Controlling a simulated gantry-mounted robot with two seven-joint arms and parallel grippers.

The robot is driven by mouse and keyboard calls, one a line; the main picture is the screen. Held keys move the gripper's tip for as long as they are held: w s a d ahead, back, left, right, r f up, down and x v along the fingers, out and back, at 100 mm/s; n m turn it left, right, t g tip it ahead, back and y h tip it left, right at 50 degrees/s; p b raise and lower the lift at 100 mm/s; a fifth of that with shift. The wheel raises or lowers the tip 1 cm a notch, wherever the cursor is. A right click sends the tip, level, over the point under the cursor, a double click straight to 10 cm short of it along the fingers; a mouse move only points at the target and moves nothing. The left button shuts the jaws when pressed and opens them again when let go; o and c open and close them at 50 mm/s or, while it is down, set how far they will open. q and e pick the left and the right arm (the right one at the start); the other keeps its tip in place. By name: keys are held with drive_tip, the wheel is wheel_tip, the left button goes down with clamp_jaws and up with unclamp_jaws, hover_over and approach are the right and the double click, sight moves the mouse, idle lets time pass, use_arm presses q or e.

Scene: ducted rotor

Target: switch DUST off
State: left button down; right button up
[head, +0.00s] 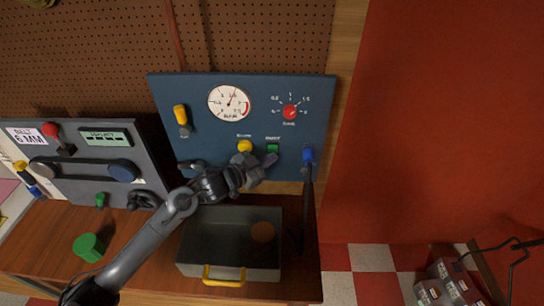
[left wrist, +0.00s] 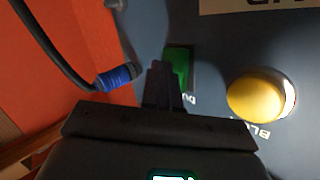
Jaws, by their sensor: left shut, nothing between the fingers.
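The green DUST switch (head: 272,148) sits low on the blue panel, between a yellow button (head: 245,146) and a blue plug (head: 308,155). In the left wrist view the green switch (left wrist: 179,65) is partly hidden behind my fingers, and part of its label shows below it. My left gripper (head: 270,160) is shut and empty, its tips just below the switch in the head view. In the left wrist view my left gripper (left wrist: 160,70) overlaps the switch's edge. I cannot tell whether it touches the switch. My right gripper is not in view.
The yellow button (left wrist: 258,96) and the blue plug with its cable (left wrist: 118,76) flank the switch closely. A round gauge (head: 230,102) and a red knob (head: 290,112) are higher on the panel. An open grey drawer (head: 230,273) lies below.

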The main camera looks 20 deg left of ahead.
use_arm(q)
drive_tip(key=shift+s+d+r+p, duration=0.2)
drive_tip(key=shift+s+r+p, duration=0.15)
drive_tip(key=shift+s+p, duration=0.35)
drive_tip(key=s+p, duration=0.1)
drive_tip(key=s+d+r+p, duration=0.1)
drive_tip(key=s, duration=0.1)
drive_tip(key=s+r+p, duration=0.1)
drive_tip(key=shift+s+d+p, duration=0.15)
drive_tip(key=shift+d+p, duration=0.05)
drive_tip(key=shift+p, duration=0.2)
drive_tip(key=shift+r, duration=0.1)
idle(0.4)
